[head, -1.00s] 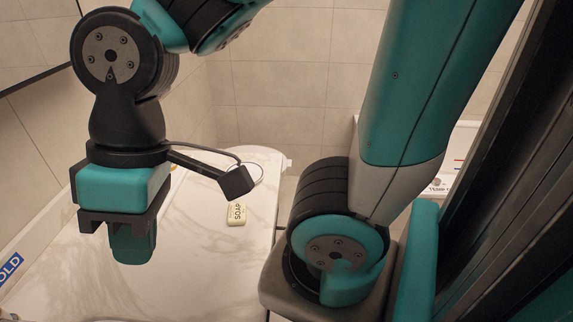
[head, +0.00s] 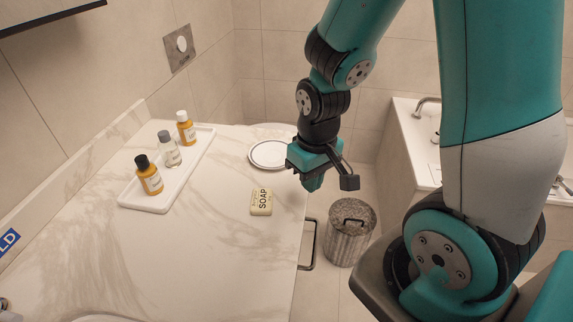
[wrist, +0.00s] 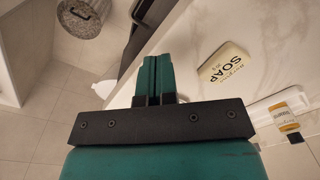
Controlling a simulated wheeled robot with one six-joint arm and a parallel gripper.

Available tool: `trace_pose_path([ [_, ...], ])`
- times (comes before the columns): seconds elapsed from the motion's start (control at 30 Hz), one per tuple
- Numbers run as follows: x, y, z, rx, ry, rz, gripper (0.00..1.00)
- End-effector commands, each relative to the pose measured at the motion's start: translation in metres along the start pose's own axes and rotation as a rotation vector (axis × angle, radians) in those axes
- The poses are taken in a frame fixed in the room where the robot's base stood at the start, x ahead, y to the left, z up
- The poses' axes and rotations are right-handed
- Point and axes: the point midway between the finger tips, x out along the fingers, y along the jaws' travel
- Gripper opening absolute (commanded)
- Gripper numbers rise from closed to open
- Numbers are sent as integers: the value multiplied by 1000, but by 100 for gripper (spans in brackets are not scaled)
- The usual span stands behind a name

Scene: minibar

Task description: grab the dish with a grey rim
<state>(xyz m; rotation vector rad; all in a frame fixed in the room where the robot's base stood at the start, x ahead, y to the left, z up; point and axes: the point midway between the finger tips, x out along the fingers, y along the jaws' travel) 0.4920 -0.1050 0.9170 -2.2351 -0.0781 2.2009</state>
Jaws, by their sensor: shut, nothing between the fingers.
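The dish with a grey rim (head: 268,154) is a round white dish lying on the marble counter near its far right corner, in the head view. My gripper (head: 313,184) is just to the right of the dish in that picture, near the counter's right edge, and apart from it. In the wrist view my gripper's fingers (wrist: 156,62) are together and empty. I cannot clearly make out the dish in the wrist view.
A soap bar (head: 261,202) lies on the counter nearer than the dish. A white tray (head: 145,206) holds three small bottles at left. A bin (head: 351,233) stands on the floor at right. The near counter (head: 190,265) is clear.

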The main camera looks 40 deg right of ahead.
Motion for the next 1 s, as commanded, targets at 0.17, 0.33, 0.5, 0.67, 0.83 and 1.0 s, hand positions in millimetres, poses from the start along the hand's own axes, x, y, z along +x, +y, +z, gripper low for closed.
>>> trace_pose_path([
  [0.17, 17, 20, -2, 37, -17, 39, 0],
  [0.33, 12, 20, -17, 37, -19, 39, 0],
  [0.5, 17, 21, -51, 36, -15, 38, 0],
  [0.67, 17, 22, -86, 36, -14, 38, 0],
  [0.83, 18, 23, -115, 37, -14, 38, 0],
  [1.0, 32, 24, -117, 37, -17, 37, 0],
])
